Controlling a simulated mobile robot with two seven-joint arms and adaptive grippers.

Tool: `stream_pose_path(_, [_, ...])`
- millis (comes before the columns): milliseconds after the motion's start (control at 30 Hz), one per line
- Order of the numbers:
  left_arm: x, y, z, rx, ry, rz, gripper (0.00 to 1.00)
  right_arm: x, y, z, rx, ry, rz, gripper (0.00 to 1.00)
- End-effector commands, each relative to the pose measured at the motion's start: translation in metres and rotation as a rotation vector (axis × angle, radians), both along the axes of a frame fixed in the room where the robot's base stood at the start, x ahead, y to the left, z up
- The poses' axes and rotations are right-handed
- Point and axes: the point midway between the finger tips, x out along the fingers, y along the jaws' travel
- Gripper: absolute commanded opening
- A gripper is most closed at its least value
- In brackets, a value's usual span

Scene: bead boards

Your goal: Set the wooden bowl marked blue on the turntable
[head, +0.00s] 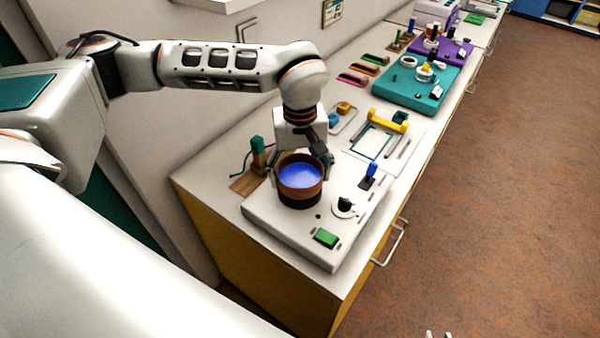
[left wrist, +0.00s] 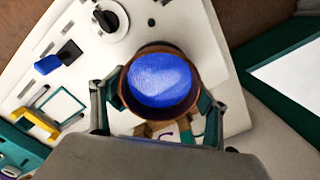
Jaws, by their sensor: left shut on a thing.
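The wooden bowl (head: 314,190) is brown with a bright blue inside. It is upright over the white board (head: 262,218) at the near end of the counter. My left gripper (head: 300,167) is shut on the bowl from above, one finger on each side. In the left wrist view the bowl (left wrist: 160,106) sits between the fingers of my left gripper (left wrist: 157,108). A dark round band (head: 299,203) shows just under the bowl; I cannot tell whether it is the turntable or whether the bowl touches it.
The white board also carries a black knob on a white dial (head: 345,207), a blue-topped switch (head: 369,172) and a green block (head: 326,238). A green post (head: 257,147) on a wooden base stands at left. Teal (head: 415,92) and purple boards lie farther along. The floor at right is clear.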

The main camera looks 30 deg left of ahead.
Motion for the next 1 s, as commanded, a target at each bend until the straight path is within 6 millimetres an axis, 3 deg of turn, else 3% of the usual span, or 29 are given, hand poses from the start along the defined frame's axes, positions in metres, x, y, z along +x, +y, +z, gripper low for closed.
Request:
stream_pose_path(367, [0.000, 0.000, -0.011, 0.001, 0.001, 0.001, 0.47, 0.000, 0.000, -0.004, 0.000, -0.001, 0.000, 0.22])
stream_pose_path(1000, [0.000, 0.000, -0.011, 0.000, 0.000, 0.001, 0.47, -0.001, 0.000, -0.003, -0.001, 0.004, 0.000, 0.22])
